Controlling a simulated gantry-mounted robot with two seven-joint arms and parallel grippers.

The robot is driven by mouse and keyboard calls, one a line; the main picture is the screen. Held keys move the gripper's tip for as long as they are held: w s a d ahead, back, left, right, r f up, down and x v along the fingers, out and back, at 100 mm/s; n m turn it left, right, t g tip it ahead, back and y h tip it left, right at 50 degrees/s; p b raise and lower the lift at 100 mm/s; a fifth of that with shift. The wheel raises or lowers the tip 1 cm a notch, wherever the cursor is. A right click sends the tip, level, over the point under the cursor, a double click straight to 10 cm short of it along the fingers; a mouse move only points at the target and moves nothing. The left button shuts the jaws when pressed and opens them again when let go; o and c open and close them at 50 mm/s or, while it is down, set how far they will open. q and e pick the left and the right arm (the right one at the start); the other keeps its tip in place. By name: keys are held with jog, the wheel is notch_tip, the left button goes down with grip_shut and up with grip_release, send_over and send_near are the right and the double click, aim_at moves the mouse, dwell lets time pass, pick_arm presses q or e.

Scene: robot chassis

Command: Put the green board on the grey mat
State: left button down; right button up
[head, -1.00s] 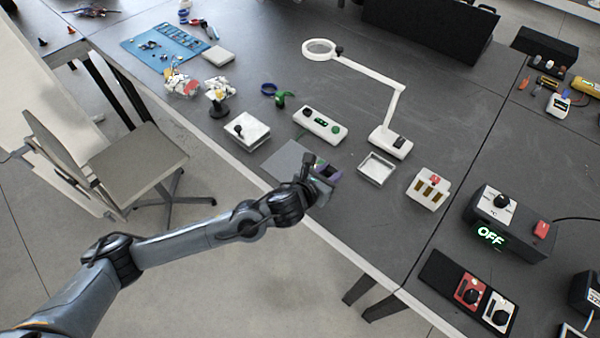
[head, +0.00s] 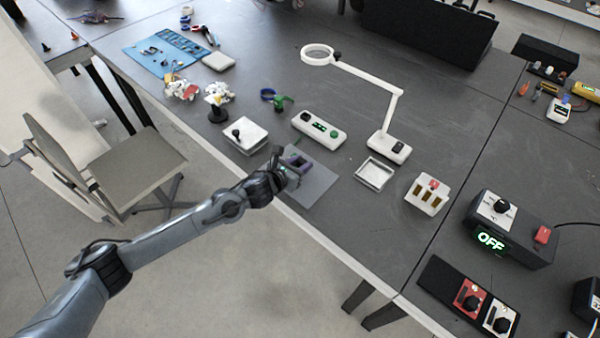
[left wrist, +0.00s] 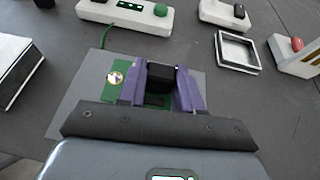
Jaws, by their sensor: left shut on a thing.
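The grey mat (head: 318,187) lies flat near the table's front edge; part of it also shows in the left wrist view (left wrist: 68,113). My left gripper (head: 299,161) is over the mat's left part. In the left wrist view its purple fingers (left wrist: 168,85) are shut on the green board (left wrist: 117,90). The fingers and gripper body hide much of the board. My right gripper is not in view.
A white box with a black knob (head: 246,136) stands left of the mat. A white control box (head: 318,130) is behind it. A shallow white tray (head: 374,173) and a magnifier lamp (head: 389,146) are to the right. The table before the tray is clear.

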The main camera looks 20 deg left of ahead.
pick_arm(q)
jog(key=shift+f, duration=0.55)
jog(key=shift+f+b, duration=0.5)
jog(key=shift+f, duration=1.05)
jog(key=shift+f, duration=0.15)
jog(key=c, duration=0.8)
grip_release()
jog(key=shift+o, duration=0.2)
